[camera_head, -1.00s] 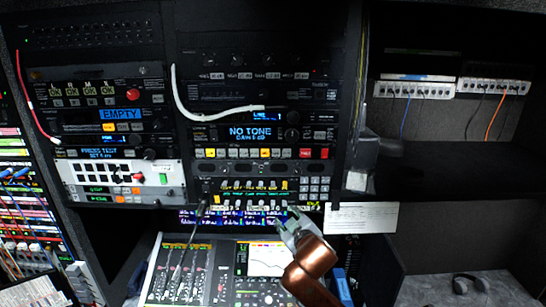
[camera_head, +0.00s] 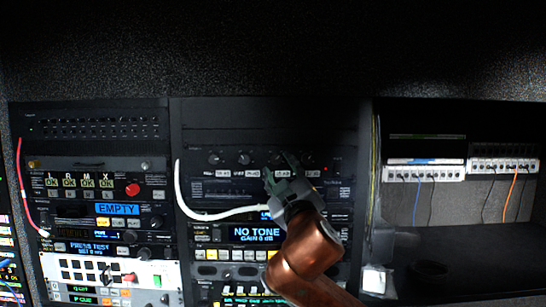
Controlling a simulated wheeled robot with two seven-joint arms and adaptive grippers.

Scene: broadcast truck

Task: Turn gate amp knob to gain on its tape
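A dark rack unit in the middle column carries a row of small round knobs, with a left knob (camera_head: 213,158), a second knob (camera_head: 244,158), a third knob (camera_head: 277,158) and a right knob (camera_head: 308,159). White tape labels (camera_head: 252,173) sit under them; their writing is too small to read, so I cannot tell which knob is the gate amp's. My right gripper (camera_head: 280,166) is in front of the third knob and its tape, with its fingers apart and partly hiding them. I cannot tell whether it touches the knob. My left gripper is not in view.
A white cable (camera_head: 205,215) loops below the knob row, close to my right gripper. A display (camera_head: 253,233) below reads NO TONE and a gain value. The left column holds a red button (camera_head: 132,189) and an EMPTY display (camera_head: 118,209). Patch boxes (camera_head: 425,174) hang at right.

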